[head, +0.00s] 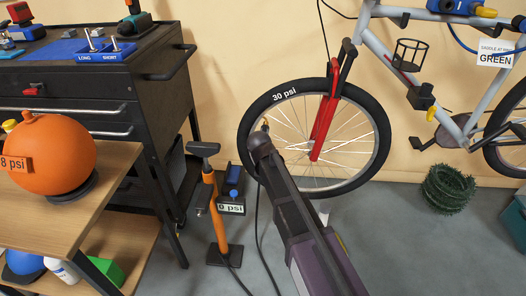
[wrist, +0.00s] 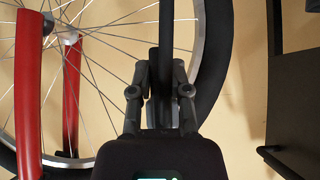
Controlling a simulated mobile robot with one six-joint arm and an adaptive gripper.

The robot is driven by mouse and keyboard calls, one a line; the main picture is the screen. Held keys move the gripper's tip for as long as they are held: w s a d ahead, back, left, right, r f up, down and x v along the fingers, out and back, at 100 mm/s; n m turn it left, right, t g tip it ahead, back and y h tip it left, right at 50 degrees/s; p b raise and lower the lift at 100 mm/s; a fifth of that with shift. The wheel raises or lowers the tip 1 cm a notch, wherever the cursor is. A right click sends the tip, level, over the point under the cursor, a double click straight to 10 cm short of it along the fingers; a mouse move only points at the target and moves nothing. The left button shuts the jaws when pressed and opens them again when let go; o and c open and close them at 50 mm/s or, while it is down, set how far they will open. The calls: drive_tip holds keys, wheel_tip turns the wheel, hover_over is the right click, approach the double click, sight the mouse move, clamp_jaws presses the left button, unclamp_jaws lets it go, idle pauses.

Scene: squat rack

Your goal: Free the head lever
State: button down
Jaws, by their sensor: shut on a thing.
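My gripper (wrist: 160,95) is shut on a dark piece, apparently the pump head (wrist: 166,45), beside the bicycle's front wheel (head: 371,112) near the inner rim. In the head view my wrist hides most of what the gripper (head: 264,128) holds. The head lever cannot be told apart from the dark parts in either view. A black hose (head: 258,222) runs down from near my gripper to the floor by the orange floor pump (head: 216,215), which stands upright. The pump's sign reads 0 psi (head: 231,208); the tyre is marked 30 psi (head: 285,95).
The red fork (head: 324,120) and spokes are close to my gripper. A black tool chest (head: 150,85) and a wooden bench (head: 75,200) with an orange ball (head: 50,155) stand left. A green coil (head: 447,188) lies right on the grey floor.

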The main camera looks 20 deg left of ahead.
idle(0.3)
drive_tip(key=c, duration=0.6)
unclamp_jaws()
drive_tip(key=shift+o, duration=0.2)
drive_tip(key=shift+r+g+p, duration=0.15)
drive_tip(key=shift+g+p, duration=0.15)
drive_tip(key=shift+p, duration=0.3)
wheel_tip(320, 180, up, 15)
drive_tip(key=s+g+h+p, duration=0.25)
drive_tip(key=g+p, duration=0.55)
drive_tip(key=p, duration=1.2)
drive_tip(key=s+d+f+b, duration=0.2)
drive_tip(key=d+f+b, duration=0.3)
drive_tip(key=d, duration=0.5)
drive_tip(key=s+d+f+m+b, duration=0.1)
drive_tip(key=s+d+f+b, duration=0.2)
drive_tip(key=d, duration=0.8)
drive_tip(key=s+d+f+b, duration=0.2)
drive_tip(key=d+f+b, duration=0.4)
drive_tip(key=d, duration=0.4)
drive_tip(key=shift+s+d+f+m+b, duration=0.25)
drive_tip(key=shift+d+f+m+b, duration=0.05)
drive_tip(key=shift+d+m, duration=0.1)
